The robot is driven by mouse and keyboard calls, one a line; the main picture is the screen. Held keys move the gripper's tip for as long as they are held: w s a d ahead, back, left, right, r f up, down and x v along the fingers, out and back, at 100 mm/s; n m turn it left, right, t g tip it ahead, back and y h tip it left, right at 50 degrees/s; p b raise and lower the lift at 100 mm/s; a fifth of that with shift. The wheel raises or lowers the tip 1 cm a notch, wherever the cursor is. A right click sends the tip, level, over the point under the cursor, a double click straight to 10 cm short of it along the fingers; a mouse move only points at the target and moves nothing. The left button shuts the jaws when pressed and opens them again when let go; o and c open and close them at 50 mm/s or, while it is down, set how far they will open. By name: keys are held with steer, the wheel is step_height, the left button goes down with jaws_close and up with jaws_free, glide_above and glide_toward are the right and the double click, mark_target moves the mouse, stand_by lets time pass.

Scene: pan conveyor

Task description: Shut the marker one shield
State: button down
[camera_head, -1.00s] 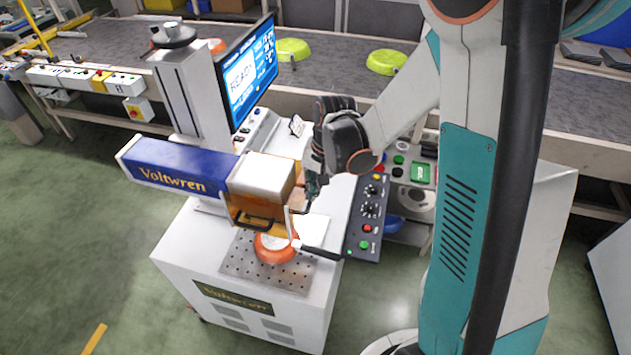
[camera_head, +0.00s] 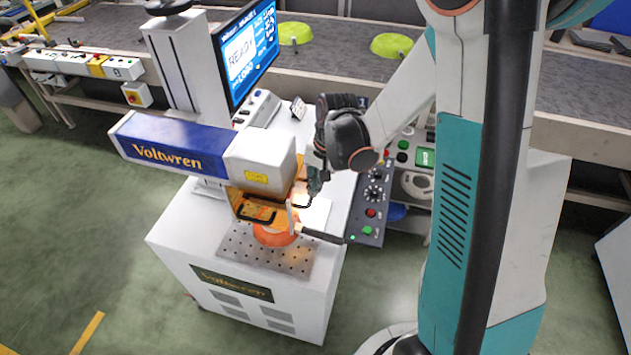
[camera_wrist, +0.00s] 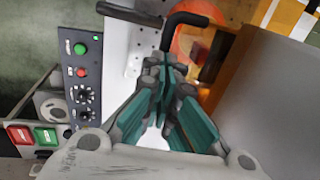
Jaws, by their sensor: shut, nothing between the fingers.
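The marker (camera_head: 170,148) is a blue and white "Voltwren" head on a post above a white cabinet. Its amber see-through shield (camera_head: 248,207) hangs under the head, with black handles on its front and right side. It hides part of an orange pan (camera_head: 273,236) on the perforated plate (camera_head: 236,252). A gap shows between the shield's lower edge and the plate. My gripper (camera_head: 316,186) is at the shield's right side, close to the side handle; contact is unclear. In the wrist view its teal fingers (camera_wrist: 167,64) are shut and empty, just below a black handle (camera_wrist: 186,20).
A button panel (camera_head: 370,205) juts out right of the cabinet, close under my arm. The monitor (camera_head: 249,52) behind the head reads READY. A conveyor (camera_head: 340,48) with lime pans (camera_head: 391,46) runs behind.

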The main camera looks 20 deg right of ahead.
step_height(320, 180, down, 7)
steer(key=b, duration=0.5)
steer(key=shift+s, duration=0.15)
steer(key=shift+r, duration=0.15)
step_height(320, 180, up, 14)
steer(key=s+d+p, duration=0.1)
steer(key=d+p, duration=0.1)
steer(key=p, duration=0.3)
steer(key=shift+s, duration=0.15)
